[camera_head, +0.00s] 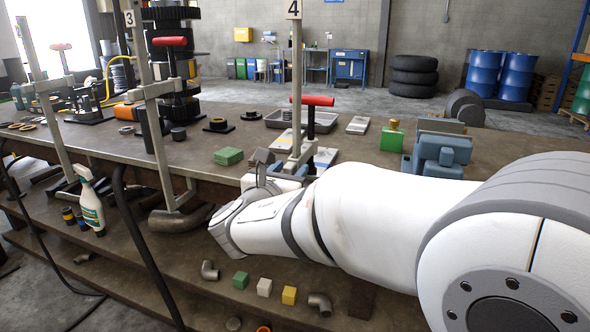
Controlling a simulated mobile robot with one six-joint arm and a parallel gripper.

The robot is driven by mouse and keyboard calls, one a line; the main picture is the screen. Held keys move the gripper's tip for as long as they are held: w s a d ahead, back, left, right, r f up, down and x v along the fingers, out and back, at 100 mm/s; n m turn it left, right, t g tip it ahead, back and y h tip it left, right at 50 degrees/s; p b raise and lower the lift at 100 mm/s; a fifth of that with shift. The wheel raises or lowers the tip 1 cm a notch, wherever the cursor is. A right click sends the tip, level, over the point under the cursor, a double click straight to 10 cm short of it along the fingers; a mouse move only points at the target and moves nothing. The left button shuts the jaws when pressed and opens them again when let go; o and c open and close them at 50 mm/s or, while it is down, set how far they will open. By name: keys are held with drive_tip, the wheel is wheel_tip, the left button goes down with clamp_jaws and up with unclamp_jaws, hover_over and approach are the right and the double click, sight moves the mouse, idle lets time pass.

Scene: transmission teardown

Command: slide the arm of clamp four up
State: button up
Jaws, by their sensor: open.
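Clamp four stands at the table's front edge, marked by a "4" plate (294,9) on top of its upright grey bar (297,65). Its red handle (312,101) sits partway down, with the dark spindle (311,124) below it. The pale sliding arm (302,157) is low on the bar, just above table height, and its lower part is hidden behind my white arm. My gripper (262,160) is at the left of the sliding arm, close to it. Its jaws are open and only partly visible. I cannot tell whether they are around the sliding arm or touch it.
Clamp three (160,88) stands to the left, with its red handle raised. A spray bottle (91,208) stands on the lower shelf.

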drive_tip(key=shift+x, duration=1)
drive_tip(key=shift+d, duration=0.1)
drive_tip(key=shift+c, duration=0.3)
drive_tip(key=shift+s, duration=0.1)
clamp_jaws()
